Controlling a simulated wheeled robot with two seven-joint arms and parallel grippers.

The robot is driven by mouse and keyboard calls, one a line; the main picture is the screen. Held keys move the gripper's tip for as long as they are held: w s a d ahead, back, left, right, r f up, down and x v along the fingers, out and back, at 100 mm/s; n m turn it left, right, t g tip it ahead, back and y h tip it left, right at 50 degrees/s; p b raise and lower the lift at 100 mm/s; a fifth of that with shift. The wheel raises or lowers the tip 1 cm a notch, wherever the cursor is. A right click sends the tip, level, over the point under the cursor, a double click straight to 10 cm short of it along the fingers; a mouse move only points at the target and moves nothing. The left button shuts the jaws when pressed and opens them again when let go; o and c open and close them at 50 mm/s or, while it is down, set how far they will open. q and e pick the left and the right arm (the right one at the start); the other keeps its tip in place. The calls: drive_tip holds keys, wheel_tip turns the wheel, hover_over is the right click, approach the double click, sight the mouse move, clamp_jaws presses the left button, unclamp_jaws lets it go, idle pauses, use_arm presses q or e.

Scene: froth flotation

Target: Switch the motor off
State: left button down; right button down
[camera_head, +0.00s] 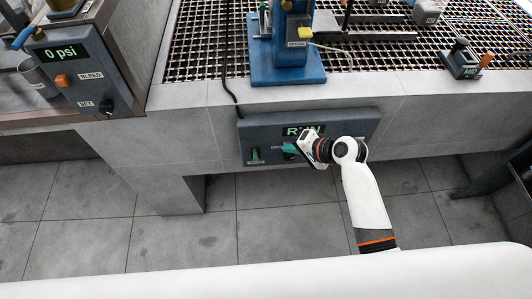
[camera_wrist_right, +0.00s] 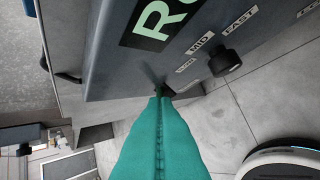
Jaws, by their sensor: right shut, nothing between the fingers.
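The motor control panel (camera_head: 350,128) is a dark grey box on the front face of the bench. Its green display (camera_head: 303,130) seems to read RUN, partly covered by my right wrist; the wrist view shows its first letters (camera_wrist_right: 160,24). A small green switch (camera_head: 255,154) is at the panel's lower left. A black knob (camera_wrist_right: 225,62) with MID and FAST labels shows in the wrist view. My right gripper (camera_head: 276,147) has teal fingers, shut and empty, between switch and knob in the picture. Its fingertips (camera_wrist_right: 160,91) are close to the panel; contact cannot be told. My left gripper is out of view.
A second box (camera_head: 68,66) reading 0 psi, with BLEED and SET controls, is at the upper left. A blue stand (camera_head: 287,65) is on the metal grating above the panel. A small switch box (camera_head: 462,64) is at the right. The tiled floor below is clear.

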sight(255, 154)
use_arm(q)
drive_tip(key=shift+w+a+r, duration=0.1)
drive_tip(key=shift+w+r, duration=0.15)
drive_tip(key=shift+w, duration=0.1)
use_arm(e)
drive_tip(key=w+a+f, duration=0.2)
drive_tip(key=a+f, duration=0.4)
drive_tip(key=a, duration=0.1)
drive_tip(key=shift+w, duration=0.15)
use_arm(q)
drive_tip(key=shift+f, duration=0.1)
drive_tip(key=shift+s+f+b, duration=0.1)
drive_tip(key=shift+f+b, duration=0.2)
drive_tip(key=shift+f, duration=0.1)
use_arm(e)
drive_tip(key=shift+f+t, duration=0.2)
drive_tip(key=shift+t, duration=0.2)
